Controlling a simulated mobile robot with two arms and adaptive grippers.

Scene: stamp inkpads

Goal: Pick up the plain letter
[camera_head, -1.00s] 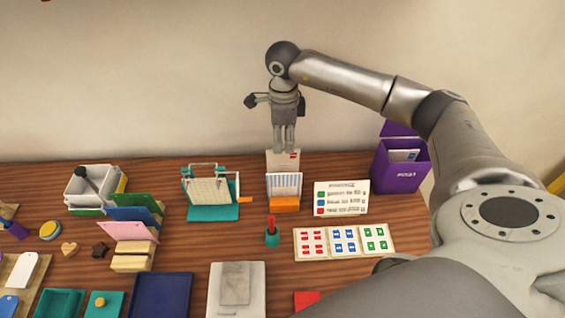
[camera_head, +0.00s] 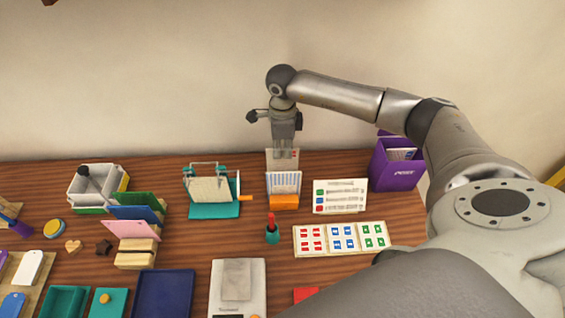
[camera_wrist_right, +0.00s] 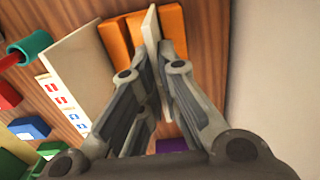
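A pale upright letter (camera_head: 271,160) stands in the back of the orange letter rack (camera_head: 284,201); a striped white letter (camera_head: 284,181) stands in front of it. My right gripper (camera_head: 284,156) points down at the pale letter's top and covers part of it. In the right wrist view, the gripper's fingertips (camera_wrist_right: 154,54) lie on either side of a thin pale letter (camera_wrist_right: 151,24) between orange rack parts (camera_wrist_right: 116,38). The gap is narrow, and I cannot tell whether both fingers touch the letter. My left gripper is not in view.
A purple post box (camera_head: 397,173) stands right of the rack. A teal press with a crank (camera_head: 213,211) stands left, and a red-handled stamp (camera_head: 271,232) stands in front of the rack.

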